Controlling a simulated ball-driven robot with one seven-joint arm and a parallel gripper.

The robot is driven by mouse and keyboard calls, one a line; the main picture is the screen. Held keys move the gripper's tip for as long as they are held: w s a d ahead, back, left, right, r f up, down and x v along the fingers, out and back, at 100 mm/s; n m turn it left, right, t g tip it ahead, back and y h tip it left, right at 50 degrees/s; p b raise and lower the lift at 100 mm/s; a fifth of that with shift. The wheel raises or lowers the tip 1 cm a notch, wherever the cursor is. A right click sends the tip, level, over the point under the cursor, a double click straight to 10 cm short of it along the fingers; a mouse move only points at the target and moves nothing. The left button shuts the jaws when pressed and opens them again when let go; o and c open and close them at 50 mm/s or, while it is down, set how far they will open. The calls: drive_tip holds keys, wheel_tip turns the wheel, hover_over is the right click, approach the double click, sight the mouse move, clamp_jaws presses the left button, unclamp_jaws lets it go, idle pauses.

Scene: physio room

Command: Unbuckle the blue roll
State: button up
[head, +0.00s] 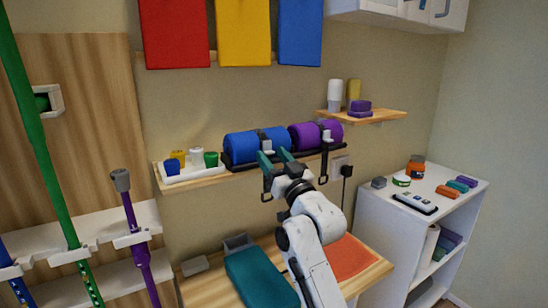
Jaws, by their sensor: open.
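The blue roll (240,147) lies sideways in a black cradle on the wooden wall shelf. A dark strap with a pale buckle (267,144) crosses it near its right end. My gripper (274,156) reaches up from below, just in front of the buckle. Its two teal fingers are apart, with nothing visible between them. The fingers hide part of the cradle front and the shelf edge. I cannot tell whether a fingertip touches the buckle.
A purple roll (303,136) with its own strap sits close on the right. A white tray (189,171) of small colored items stands left on the shelf. Below is a wooden table with a teal cushion (260,278) and an orange mat (348,257). A white cabinet (386,208) stands right.

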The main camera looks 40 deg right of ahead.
drive_tip(key=shift+c, duration=0.3)
clamp_jaws()
